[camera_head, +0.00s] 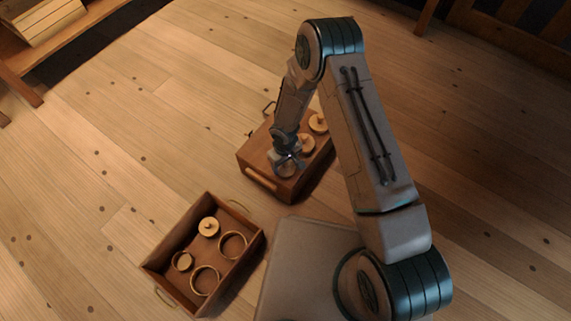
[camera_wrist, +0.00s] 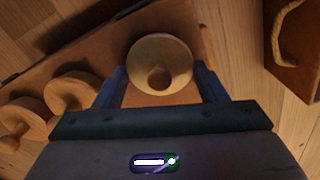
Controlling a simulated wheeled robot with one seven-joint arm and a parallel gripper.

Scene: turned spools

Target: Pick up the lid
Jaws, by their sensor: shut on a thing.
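The lid is a pale turned wooden disc with a round knob, in the wrist view (camera_wrist: 174,46) between my two fingers. My gripper (camera_wrist: 161,75) is shut on it, one finger at each side of its rim. In the head view my gripper (camera_head: 288,163) is over the near end of a brown wooden box (camera_head: 252,158), and the lid is mostly hidden by it. I cannot tell whether the lid touches the box top. Two similar knobbed discs (camera_head: 318,123) (camera_head: 306,143) stand farther back on the box; more discs show at left in the wrist view (camera_wrist: 72,90).
An open wooden tray (camera_head: 160,258) with rope handles stands front left. It holds two rings (camera_head: 244,240) (camera_head: 194,287), a knobbed disc (camera_head: 208,227) and a smaller round piece (camera_head: 183,262). A shelf (camera_head: 70,38) stands at upper left. The plank floor between is clear.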

